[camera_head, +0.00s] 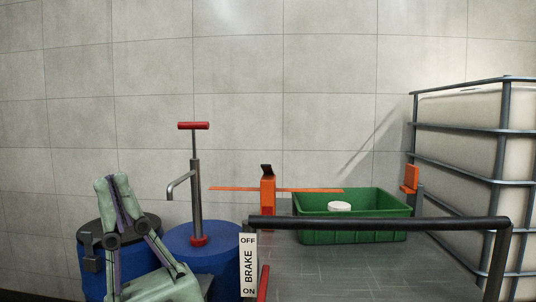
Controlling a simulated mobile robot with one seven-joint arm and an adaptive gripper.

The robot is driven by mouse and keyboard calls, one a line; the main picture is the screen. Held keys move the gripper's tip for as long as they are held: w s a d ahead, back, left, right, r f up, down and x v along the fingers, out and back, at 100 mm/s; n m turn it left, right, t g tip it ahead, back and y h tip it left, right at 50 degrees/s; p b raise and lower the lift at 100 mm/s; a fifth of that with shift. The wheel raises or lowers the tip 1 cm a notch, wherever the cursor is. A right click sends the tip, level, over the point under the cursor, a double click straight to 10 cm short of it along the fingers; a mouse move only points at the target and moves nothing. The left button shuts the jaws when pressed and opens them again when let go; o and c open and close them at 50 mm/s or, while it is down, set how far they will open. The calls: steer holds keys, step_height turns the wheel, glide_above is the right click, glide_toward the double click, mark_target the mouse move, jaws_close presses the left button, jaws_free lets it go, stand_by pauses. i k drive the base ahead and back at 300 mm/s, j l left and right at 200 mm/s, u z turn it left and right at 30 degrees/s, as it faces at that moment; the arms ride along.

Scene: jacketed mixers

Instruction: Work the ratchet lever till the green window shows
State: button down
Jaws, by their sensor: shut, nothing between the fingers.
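An upright orange post (268,187) with a black tilted tab on top stands at the middle of the head view, just left of the green crate. A long thin orange bar (230,188) crosses it level, reaching out to both sides; it may be the ratchet lever. A small red patch (267,211) shows low on the post. I see no green window. My gripper (113,184), pale green with dark joints, is at the lower left. Its fingers point up and are shut, with nothing between them. It is well left of the bar, apart from it.
Blue drums (215,242) stand at the lower left, one with a red-handled pump (193,125). A green crate (350,237) holds a white round item (339,206). A dark rail (380,223) with a BRAKE sign (248,265) crosses in front. A caged white tank (460,125) stands right.

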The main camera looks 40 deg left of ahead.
mark_target(267, 169)
steer(key=u, duration=1.55)
steer(key=i+l, duration=0.2)
steer(key=i, duration=0.2)
steer(key=i+l, duration=0.2)
steer(key=i, duration=0.15)
